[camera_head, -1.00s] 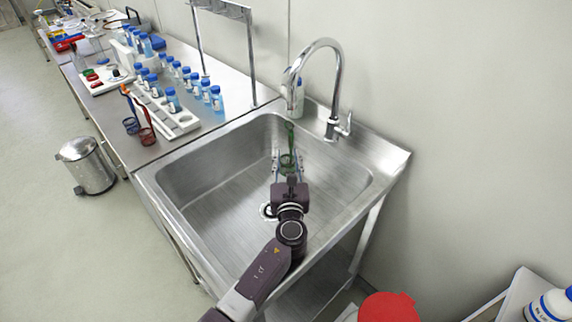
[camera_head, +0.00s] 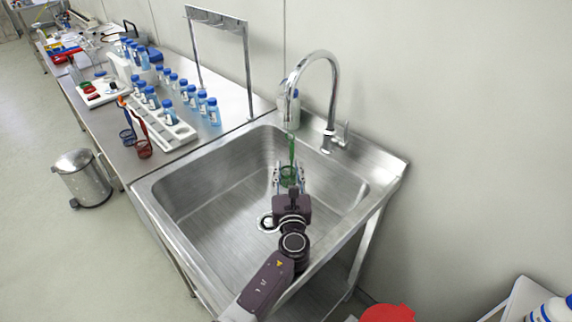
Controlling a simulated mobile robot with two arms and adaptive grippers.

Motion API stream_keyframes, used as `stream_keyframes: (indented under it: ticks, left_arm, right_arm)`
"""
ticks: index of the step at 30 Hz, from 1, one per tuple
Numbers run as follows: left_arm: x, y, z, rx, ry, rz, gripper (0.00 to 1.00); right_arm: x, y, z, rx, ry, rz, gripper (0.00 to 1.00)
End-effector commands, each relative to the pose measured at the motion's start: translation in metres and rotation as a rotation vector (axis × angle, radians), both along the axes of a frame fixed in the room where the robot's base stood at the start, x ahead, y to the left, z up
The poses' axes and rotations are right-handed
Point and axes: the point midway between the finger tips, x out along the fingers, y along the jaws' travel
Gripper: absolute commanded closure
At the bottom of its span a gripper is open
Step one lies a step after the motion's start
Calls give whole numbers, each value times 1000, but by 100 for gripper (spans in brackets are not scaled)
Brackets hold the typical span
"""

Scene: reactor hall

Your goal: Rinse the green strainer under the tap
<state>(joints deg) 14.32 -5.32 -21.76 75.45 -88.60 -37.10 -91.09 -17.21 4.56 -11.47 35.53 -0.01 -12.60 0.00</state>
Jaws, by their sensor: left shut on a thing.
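The green strainer (camera_head: 291,152) is in my left gripper (camera_head: 289,174), over the steel sink basin (camera_head: 205,185). Its handle points up towards the tap's spout, and its round part sits between the fingers. The gripper is shut on it. The chrome tap (camera_head: 332,100) stands at the back rim of the sink, its spout end above the strainer's handle in the picture. I cannot make out any water running. My right gripper is not in view.
A bench (camera_head: 110,140) on the left holds a white rack (camera_head: 165,130) with blue-capped bottles, and blue and red strainers (camera_head: 144,148). A pedal bin (camera_head: 82,178) stands on the floor. A red lid (camera_head: 388,314) is at lower right.

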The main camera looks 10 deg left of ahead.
Motion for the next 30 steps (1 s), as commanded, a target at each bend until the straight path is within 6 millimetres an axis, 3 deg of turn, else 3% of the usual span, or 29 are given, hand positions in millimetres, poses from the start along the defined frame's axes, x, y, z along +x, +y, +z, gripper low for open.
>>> stream_keyframes:
  ticks: [19, 30]
  left_arm:
    - [0, 11, 0, 2, 1, 0, 90]
    - [0, 7, 0, 0, 0, -1, 90]
  right_arm:
    - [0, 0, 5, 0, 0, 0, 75]
    - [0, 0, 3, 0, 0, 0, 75]
